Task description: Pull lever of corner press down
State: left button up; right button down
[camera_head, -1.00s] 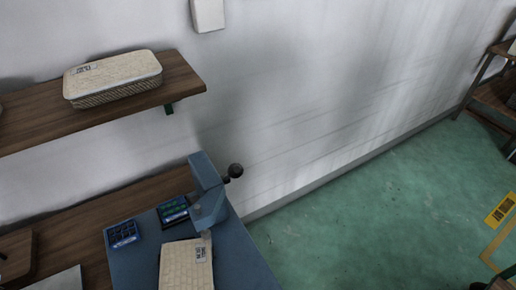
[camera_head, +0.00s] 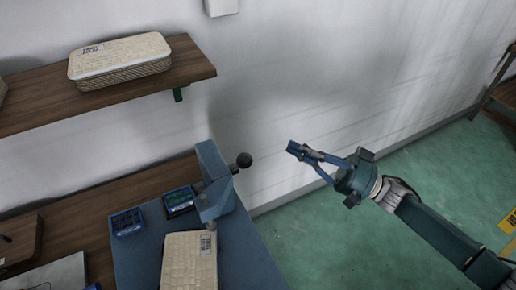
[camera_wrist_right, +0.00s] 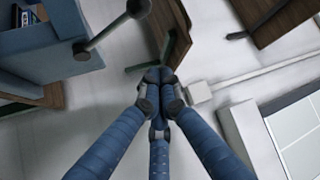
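The blue corner press (camera_head: 215,182) stands on a blue base plate (camera_head: 240,248) at the table's right end. Its lever ends in a dark ball knob (camera_head: 244,160) that sticks out to the right of the press head. The lever knob also shows in the right wrist view (camera_wrist_right: 138,8), at the top, with its rod running down-left to the press. My right gripper (camera_head: 298,150) is to the right of the knob, apart from it. Its fingers meet at the tips (camera_wrist_right: 158,76) with nothing between them. My left gripper is out of view.
A woven tray panel (camera_head: 187,262) lies under the press head. Two small dark bins (camera_head: 127,222) sit to its left. Open floor (camera_head: 420,170) lies to the right.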

jog(key=shift+s+a+r+g, duration=0.2)
jog(key=shift+s+r+g, duration=0.2)
jog(key=shift+s+r, duration=0.05)
jog(key=r+p+x, duration=0.1)
jog(key=p+x, duration=0.3)
jog(key=x, duration=0.6)
jog(key=s+f, duration=0.1)
jog(key=s+f+p, duration=0.1)
jog(key=s, duration=0.1)
jog(key=shift+s+a+f, duration=0.15)
jog(key=shift+s+f, duration=0.05)
jog(key=shift+s, duration=0.1)
